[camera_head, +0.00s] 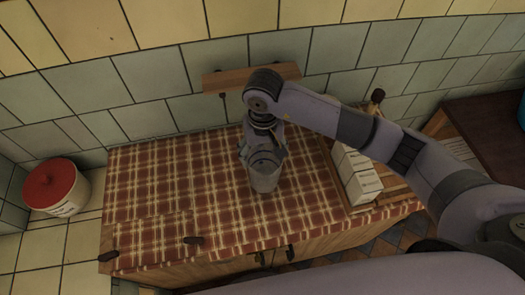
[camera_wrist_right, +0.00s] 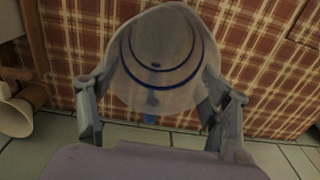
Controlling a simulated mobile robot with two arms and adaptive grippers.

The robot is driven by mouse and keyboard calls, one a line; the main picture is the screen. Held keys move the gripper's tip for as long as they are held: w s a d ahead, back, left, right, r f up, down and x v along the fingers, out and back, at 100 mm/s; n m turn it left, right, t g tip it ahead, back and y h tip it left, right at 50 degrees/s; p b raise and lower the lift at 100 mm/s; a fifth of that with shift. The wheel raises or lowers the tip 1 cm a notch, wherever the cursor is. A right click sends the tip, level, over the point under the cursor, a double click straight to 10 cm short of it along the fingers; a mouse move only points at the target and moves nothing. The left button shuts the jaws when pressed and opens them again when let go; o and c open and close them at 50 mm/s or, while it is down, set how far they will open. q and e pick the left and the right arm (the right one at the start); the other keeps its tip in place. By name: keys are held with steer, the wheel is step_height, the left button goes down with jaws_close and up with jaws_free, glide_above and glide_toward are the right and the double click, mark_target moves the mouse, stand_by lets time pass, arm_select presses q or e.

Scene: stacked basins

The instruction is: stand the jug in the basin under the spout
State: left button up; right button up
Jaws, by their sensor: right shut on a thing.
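The jug (camera_head: 265,181) is greyish and hangs or stands over the checked cloth near the middle of the counter. In the right wrist view the jug (camera_wrist_right: 160,75) shows its open mouth, pale inside with blue rings. My right gripper (camera_head: 263,153) is shut on the jug, one finger at each side of it. The head view does not show clearly whether the jug's base touches the cloth. I can make out no basin or spout in either view. My left gripper is not in view.
A red-lidded pot (camera_head: 52,187) stands left of the checked cloth (camera_head: 160,180). White boxes (camera_head: 357,174) sit on a wooden board to the right, a small brown bottle-like thing (camera_head: 376,97) behind them. A wooden shelf (camera_head: 225,82) is on the tiled wall. The cloth's left part is clear.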

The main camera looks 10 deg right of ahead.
steer(key=shift+s+f, duration=0.1)
steer(key=shift+f, duration=0.35)
steer(key=shift+f+b, duration=0.2)
steer(key=shift+b, duration=0.1)
steer(key=o, duration=1.5)
steer(key=shift+r, duration=0.15)
